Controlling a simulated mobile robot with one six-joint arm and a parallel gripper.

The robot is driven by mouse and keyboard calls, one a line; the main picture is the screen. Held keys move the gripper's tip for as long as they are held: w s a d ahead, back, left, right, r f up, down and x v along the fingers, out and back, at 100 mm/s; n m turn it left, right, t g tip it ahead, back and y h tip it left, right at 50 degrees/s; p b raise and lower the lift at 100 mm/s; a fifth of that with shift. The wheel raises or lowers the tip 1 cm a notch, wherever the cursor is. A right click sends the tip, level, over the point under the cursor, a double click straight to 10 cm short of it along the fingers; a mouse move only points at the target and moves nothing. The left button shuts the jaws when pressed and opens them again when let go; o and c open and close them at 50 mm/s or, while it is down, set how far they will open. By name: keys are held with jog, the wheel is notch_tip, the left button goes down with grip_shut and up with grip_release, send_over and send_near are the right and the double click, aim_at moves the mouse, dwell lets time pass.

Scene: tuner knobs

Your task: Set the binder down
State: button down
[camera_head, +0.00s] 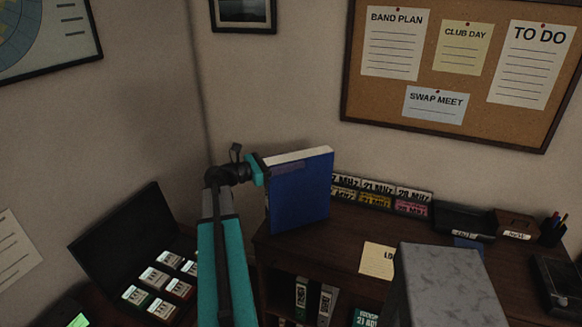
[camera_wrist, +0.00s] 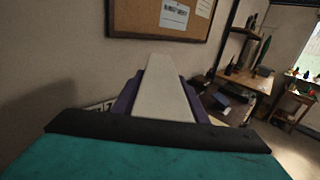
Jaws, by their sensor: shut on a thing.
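A blue binder (camera_head: 300,192) with a pale page edge is held upright in the head view, over the left end of the dark wooden desk (camera_head: 345,232). My gripper (camera_head: 262,168) is shut on the binder's upper left part. In the wrist view the binder's pale edge (camera_wrist: 166,90) points away from me between the two purple-looking fingers. The binder's bottom edge appears close to the desk top, but I cannot tell whether it touches.
A card rack (camera_head: 383,195) with frequency labels stands behind and right of the binder. A paper sheet (camera_head: 378,260) lies on the desk. An open dark case (camera_head: 135,245) with several labelled items is at left. A grey block-like shape (camera_head: 445,285) fills the lower right foreground.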

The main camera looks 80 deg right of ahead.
jog(key=shift+f+p, duration=0.35)
jog(key=shift+f, duration=0.8)
jog(key=c, duration=1.1)
grip_release()
jog(key=shift+f, duration=0.1)
jog(key=shift+b+v, duration=2)
jog(key=shift+v, duration=4.05)
jog(key=shift+s+r, duration=0.1)
jog(key=shift+r, duration=0.1)
